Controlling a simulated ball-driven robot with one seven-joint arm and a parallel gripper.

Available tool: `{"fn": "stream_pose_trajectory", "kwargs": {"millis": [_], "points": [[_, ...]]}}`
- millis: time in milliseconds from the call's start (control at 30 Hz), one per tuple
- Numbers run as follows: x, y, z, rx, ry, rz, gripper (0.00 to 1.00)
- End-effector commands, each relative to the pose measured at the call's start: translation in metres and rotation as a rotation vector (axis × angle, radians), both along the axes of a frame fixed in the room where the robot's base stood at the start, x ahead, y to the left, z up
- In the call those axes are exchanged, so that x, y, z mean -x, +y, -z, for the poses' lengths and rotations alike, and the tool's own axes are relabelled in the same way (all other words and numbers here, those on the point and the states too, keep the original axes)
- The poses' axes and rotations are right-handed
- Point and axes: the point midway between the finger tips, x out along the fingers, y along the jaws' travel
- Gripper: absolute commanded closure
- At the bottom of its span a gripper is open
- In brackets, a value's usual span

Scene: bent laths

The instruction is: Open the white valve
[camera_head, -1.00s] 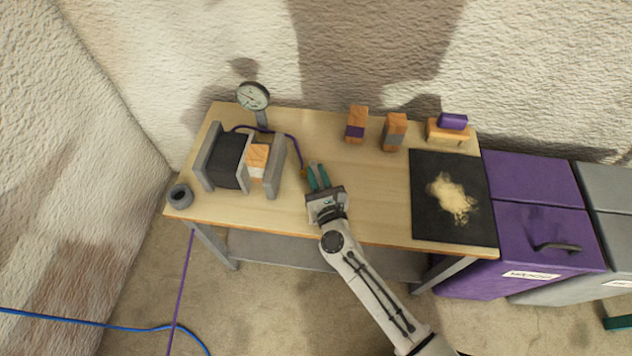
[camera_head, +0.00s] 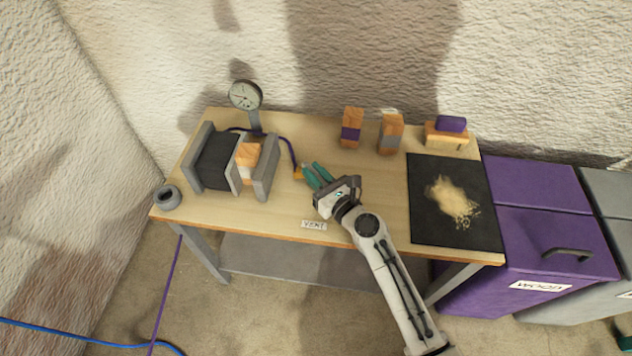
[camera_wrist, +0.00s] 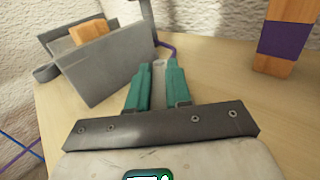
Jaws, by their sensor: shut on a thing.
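My gripper (camera_head: 312,170) is low over the middle of the bench, its teal fingers pointing up-left. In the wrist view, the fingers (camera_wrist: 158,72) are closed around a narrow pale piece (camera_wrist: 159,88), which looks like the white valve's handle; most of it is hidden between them. A small orange-yellow fitting (camera_head: 298,175) sits just left of the fingertips, at the end of a purple hose (camera_head: 290,150). A label reading "VENT" (camera_head: 314,225) is on the bench's front edge. A round dial gauge (camera_head: 245,95) stands at the back left.
Left of my gripper stands a grey-plated press (camera_head: 265,170) with a black block and a wooden block. Wooden blocks (camera_head: 352,128) stand behind. A black mat (camera_head: 425,225) with sawdust and a purple bin (camera_head: 555,230) are right.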

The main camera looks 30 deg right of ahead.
Motion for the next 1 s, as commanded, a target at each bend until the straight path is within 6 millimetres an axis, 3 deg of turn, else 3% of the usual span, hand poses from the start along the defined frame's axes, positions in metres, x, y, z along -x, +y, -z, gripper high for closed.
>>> {"fn": "stream_pose_trajectory", "kwargs": {"millis": [200,700,1000], "points": [[-0.013,-0.009,-0.002,0.003,-0.015,-0.142,1.00],[-0.022,-0.022,-0.006,0.003,-0.013,-0.577,1.00],[-0.026,-0.025,-0.006,0.003,-0.011,-0.746,1.00]]}}
